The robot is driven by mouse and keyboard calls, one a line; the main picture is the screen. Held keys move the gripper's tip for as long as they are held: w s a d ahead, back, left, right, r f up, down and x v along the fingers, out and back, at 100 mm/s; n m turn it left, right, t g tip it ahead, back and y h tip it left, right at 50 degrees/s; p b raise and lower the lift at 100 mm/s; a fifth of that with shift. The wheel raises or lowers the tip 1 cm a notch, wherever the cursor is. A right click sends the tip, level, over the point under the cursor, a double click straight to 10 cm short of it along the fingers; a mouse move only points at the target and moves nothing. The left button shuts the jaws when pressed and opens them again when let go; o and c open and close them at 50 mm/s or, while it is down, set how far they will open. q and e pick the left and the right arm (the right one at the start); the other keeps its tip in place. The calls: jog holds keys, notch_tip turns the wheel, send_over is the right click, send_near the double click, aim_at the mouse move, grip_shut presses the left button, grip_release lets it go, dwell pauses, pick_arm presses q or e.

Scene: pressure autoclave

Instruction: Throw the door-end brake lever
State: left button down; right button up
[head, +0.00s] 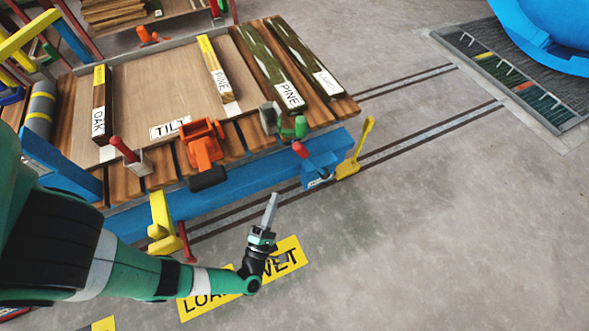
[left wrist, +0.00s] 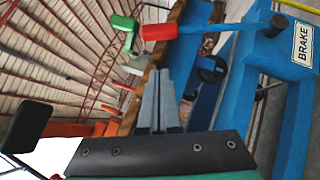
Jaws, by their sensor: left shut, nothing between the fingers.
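The brake lever has a red grip (head: 300,150) and sits at a blue housing (head: 327,161) on the near right corner of the cart. In the left wrist view, its red grip (left wrist: 158,32) ends a blue bar that runs right to the housing marked BRAKE (left wrist: 303,43). My left gripper (head: 271,204) is shut and empty, below and left of the lever in the head view, and apart from it. In the left wrist view, my closed fingers (left wrist: 158,85) point up just below the red grip. My right gripper is not in view.
The cart's blue side beam (head: 235,187) carries an orange clamp (head: 203,145) and a yellow bracket (head: 161,222) with a red lever. A yellow paddle (head: 355,155) stands right of the housing. Wood boards lie on the cart. The floor to the right, with rails (head: 430,133), is clear.

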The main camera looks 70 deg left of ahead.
pick_arm(q)
jog(key=shift+s+a+f, duration=0.2)
jog(key=shift+s+a, duration=0.15)
jog(key=shift+s, duration=0.2)
jog(key=w+d+r+x, duration=0.1)
jog(key=d+x, duration=0.1)
jog(key=x, duration=1.1)
jog(key=shift+w+b, duration=0.4)
jog(key=shift+b, duration=0.05)
